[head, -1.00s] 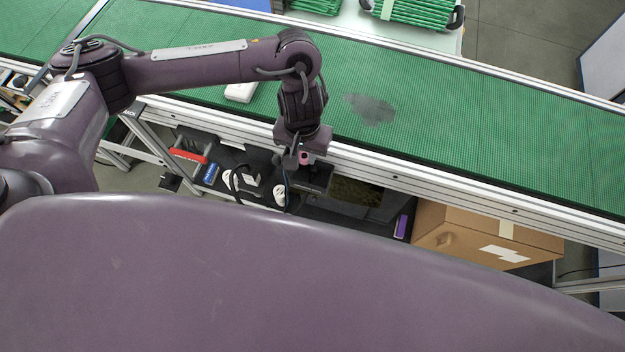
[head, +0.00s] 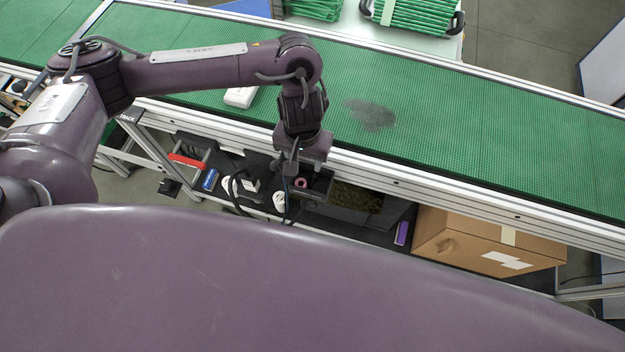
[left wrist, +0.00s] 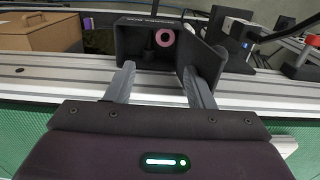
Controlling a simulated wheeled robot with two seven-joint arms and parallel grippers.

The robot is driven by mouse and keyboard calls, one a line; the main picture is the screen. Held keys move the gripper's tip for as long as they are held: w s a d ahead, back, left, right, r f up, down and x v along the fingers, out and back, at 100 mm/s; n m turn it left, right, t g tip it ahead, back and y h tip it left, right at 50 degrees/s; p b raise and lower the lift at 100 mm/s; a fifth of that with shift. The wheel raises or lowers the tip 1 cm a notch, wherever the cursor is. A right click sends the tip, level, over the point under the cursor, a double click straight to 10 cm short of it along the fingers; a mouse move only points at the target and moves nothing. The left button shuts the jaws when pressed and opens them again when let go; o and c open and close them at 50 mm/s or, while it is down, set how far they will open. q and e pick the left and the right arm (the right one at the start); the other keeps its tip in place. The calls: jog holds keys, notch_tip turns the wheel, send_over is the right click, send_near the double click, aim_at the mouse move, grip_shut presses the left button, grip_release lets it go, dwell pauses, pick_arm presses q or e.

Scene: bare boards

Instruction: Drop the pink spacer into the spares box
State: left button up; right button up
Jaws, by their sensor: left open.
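In the left wrist view the pink ring (left wrist: 165,37) shows within the dark walls of the box (left wrist: 205,62). Lettering on the box's far rim is too small to read surely. My left gripper (head: 291,168) is open and empty, pointing down above the box. Its two spread fingers (left wrist: 157,72) show in the left wrist view, apart from the spacer. My right gripper is in neither view.
The aluminium rail (head: 400,182) of the green conveyor (head: 480,125) runs beside the gripper. A cardboard box (head: 460,242) and a purple item (head: 401,233) are on the right of the shelf.

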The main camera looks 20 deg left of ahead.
pick_arm(q)
notch_tip(320, 180, up, 7)
jog(key=p, duration=0.1)
dwell(0.7)
